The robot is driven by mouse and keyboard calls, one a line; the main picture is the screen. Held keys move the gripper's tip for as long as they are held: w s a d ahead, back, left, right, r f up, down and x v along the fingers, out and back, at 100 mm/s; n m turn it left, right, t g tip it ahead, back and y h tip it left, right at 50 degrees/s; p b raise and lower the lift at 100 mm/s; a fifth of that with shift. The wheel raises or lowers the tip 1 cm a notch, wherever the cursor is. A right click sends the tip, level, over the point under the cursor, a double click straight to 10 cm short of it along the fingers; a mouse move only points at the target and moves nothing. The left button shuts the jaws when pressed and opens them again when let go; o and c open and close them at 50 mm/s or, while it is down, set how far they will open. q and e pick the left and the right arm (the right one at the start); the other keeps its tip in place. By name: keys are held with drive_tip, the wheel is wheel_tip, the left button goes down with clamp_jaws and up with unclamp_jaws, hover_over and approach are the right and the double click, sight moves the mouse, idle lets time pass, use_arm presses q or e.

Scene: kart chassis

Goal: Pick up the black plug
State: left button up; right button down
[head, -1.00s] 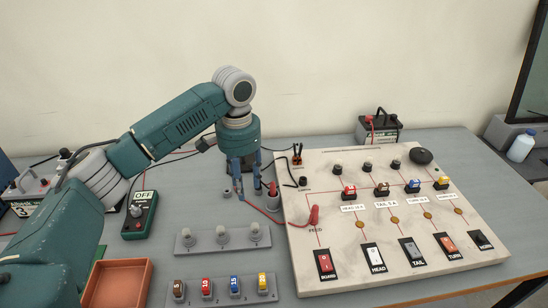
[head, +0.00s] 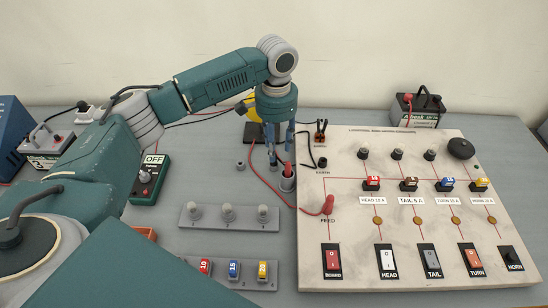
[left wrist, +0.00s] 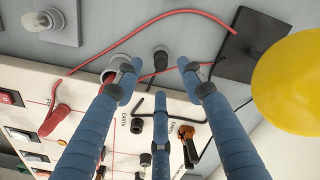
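The black plug (left wrist: 160,58) appears to be the dark upright cylinder with a grey collar in the left wrist view. It stands between my spread fingertips, and no finger visibly touches it. I cannot pick it out in the head view, where my fingers cover that spot. My left gripper (head: 280,161) points down over the table just left of the board; it also shows in the left wrist view (left wrist: 158,64), open and empty. A grey cup (head: 287,184) with a red plug (head: 288,170) is close by its fingertips. My right gripper is not in view.
The pale switch board (head: 345,228) is to the right, with its EARTH post (head: 322,162) near the left edge. Red and black leads run near the fingers. A lamp rack (head: 245,219) and a fuse rack (head: 262,286) lie in front. A yellow object (left wrist: 300,80) stands behind.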

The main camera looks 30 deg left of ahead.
use_arm(q)
drive_tip(key=shift+s+a+f+p, duration=0.15)
drive_tip(key=shift+f+p, duration=0.15)
drive_tip(key=shift+f, duration=0.85)
drive_tip(key=shift+a+f+p, duration=0.1)
drive_tip(key=shift+f+p, duration=0.15)
drive_tip(key=shift+f, duration=0.9)
clamp_jaws()
